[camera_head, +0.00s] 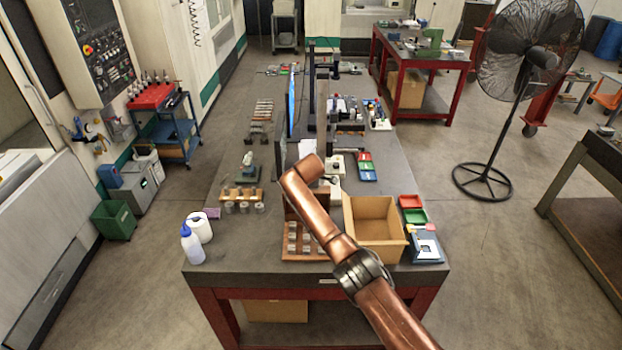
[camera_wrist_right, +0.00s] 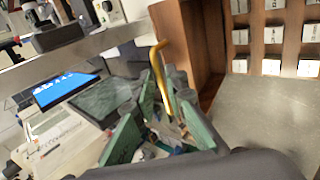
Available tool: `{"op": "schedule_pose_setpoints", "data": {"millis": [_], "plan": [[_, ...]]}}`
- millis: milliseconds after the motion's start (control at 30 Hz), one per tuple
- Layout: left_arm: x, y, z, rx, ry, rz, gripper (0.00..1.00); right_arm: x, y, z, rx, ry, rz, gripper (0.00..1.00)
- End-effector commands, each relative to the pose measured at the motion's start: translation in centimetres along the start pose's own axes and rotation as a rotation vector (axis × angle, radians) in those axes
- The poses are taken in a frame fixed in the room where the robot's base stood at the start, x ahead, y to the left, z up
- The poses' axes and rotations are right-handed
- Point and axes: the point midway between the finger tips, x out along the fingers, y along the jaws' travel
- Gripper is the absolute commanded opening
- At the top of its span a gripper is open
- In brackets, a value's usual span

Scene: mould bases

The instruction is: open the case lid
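A brown wooden case (camera_head: 291,253) stands near the front edge of the table, with rows of grey metal blocks in it. A brown upright panel, which looks like its lid, shows behind the blocks, partly covered by my copper right arm. In the right wrist view the brown panel (camera_wrist_right: 185,45) stands at upper right, beside the blocks. My right gripper (camera_wrist_right: 160,95) shows its green-padded fingers spread apart; its fingers are hidden in the head view. A thin brass hook-shaped bar (camera_wrist_right: 161,75) shows between the fingers; contact cannot be told. My left gripper is not in view.
The table (camera_head: 230,257) has an open cardboard box (camera_head: 376,250) right of the case, with red and green bins (camera_head: 412,209) beyond. A blue-capped bottle (camera_head: 191,246) and white roll (camera_head: 201,228) stand at left.

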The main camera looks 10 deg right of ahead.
Motion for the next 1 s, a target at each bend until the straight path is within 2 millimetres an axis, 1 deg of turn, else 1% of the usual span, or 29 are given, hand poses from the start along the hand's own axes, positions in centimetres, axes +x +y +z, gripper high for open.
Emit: {"op": "schedule_pose_setpoints", "data": {"millis": [500, 600, 767, 1000], "plan": [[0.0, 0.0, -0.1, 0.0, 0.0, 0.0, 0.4, -7.6, 0.1, 0.0, 0.001, 0.001, 0.002, 0.12], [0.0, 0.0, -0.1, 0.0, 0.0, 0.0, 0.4, -8.5, 0.0, 0.0, 0.001, 0.0, 0.001, 0.12], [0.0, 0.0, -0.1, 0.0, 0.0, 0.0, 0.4, -9.2, 0.0, 0.1, 0.001, -0.001, 0.0, 0.12], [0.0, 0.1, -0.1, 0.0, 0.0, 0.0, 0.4, -9.2, 0.0, 0.1, 0.001, -0.001, -0.001, 0.12]]}}
